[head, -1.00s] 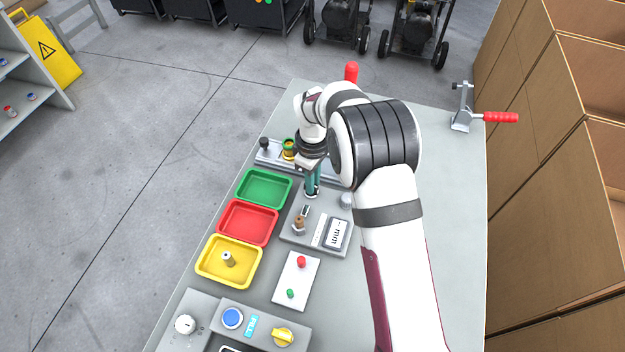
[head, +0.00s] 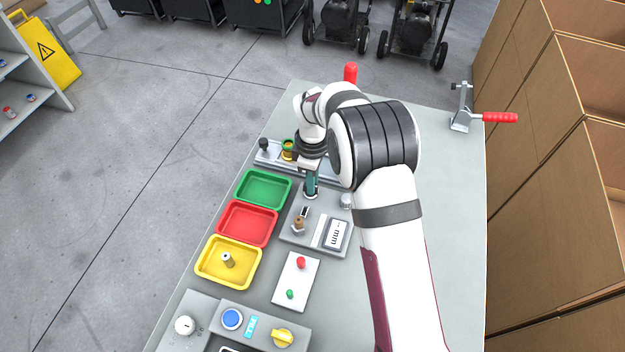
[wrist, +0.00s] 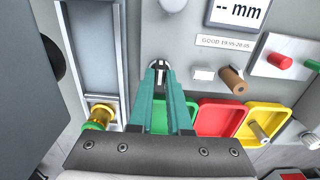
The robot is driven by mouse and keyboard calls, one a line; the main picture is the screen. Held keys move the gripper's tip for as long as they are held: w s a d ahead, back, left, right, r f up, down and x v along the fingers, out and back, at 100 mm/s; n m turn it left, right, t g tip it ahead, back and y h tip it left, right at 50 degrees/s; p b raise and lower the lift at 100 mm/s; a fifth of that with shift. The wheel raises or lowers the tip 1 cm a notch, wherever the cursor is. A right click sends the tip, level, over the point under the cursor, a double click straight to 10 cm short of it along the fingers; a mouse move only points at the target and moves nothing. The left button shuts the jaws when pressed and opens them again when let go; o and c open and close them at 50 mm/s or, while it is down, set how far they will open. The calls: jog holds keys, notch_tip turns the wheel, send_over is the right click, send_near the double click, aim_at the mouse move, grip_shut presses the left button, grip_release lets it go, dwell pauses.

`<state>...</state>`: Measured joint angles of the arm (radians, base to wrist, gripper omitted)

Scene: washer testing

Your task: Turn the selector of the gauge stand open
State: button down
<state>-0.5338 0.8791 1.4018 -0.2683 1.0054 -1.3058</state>
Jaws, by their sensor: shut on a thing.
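The grey gauge stand (head: 290,236) lies right of the trays in the head view, with an "mm" display (head: 336,234). In the wrist view its display (wrist: 240,11) reads "-- mm". My gripper (head: 310,193) is over the stand's far left part, pointing down. Its teal fingers (wrist: 155,72) are shut on the selector (wrist: 156,64), a small metal piece mostly hidden between the fingertips. A brown peg-like part (wrist: 233,80) and a round silver knob (wrist: 172,4) are on the stand, apart from my fingers.
Green (head: 244,200), red (head: 229,236) and yellow (head: 204,269) trays line the left side; the yellow one holds a small part. A rail (head: 268,155) with a yellow-green piece lies beyond the gripper. A white plate (head: 283,279) with red and green buttons is nearer.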

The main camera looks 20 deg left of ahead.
jog(key=c, duration=0.9)
grip_release()
jog(key=shift+o, duration=0.2)
jog(key=shift+r, duration=0.15)
notch_tip(320, 180, up, 16)
jog(key=shift+f, duration=0.2)
